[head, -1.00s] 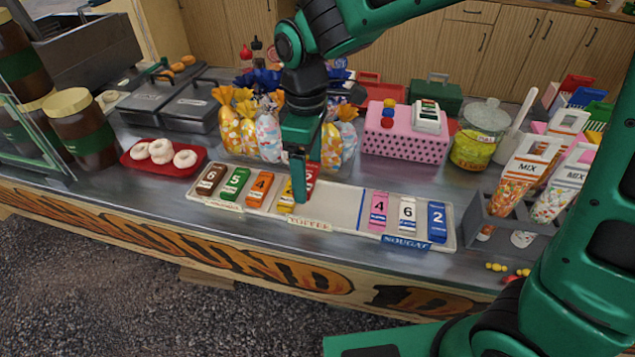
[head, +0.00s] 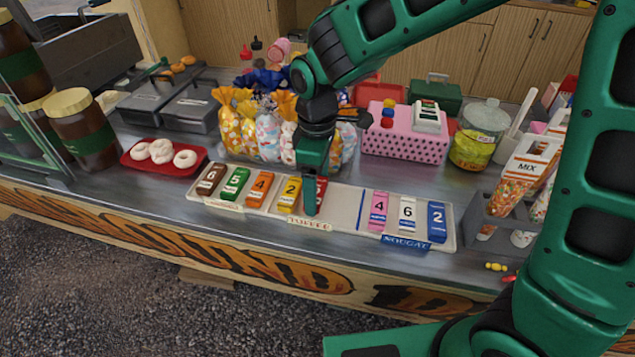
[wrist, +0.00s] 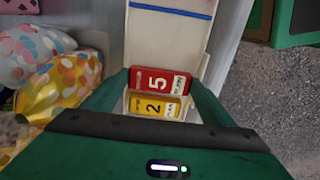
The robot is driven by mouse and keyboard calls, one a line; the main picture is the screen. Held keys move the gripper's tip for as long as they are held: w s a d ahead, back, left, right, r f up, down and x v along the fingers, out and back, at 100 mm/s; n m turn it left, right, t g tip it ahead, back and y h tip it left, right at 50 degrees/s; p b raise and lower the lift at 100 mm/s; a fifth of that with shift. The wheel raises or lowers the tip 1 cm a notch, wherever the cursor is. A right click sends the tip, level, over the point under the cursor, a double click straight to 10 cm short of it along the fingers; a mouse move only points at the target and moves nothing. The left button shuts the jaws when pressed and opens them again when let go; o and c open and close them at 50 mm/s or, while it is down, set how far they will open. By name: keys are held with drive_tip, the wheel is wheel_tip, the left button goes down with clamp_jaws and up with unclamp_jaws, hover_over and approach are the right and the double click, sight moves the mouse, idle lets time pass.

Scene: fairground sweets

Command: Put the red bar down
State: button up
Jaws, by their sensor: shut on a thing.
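The red bar (wrist: 158,79), marked 5, is between the fingers of my gripper (wrist: 160,84) in the wrist view. In the head view my gripper (head: 311,208) is shut on the red bar (head: 322,188), which is partly hidden behind a finger. It is over the middle, toffee-labelled part of the long white tray (head: 342,205), just right of the yellow bar (head: 288,195) marked 2. The red bar looks low, close to the tray; I cannot tell whether it touches it. The toffee part is empty to its right, up to a blue divider line.
Brown (head: 211,178), green (head: 235,183) and orange (head: 259,189) bars lie at the tray's left. Pink (head: 378,211), white (head: 407,214) and blue (head: 437,221) bars lie in the nougat part. Wrapped sweet bags (head: 240,125) and a pink dotted box (head: 405,145) stand behind.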

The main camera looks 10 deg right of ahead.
drive_tip(key=shift+f, duration=0.5)
drive_tip(key=o, duration=1.2)
wheel_tip(320, 180, up, 9)
drive_tip(key=shift+f, duration=0.1)
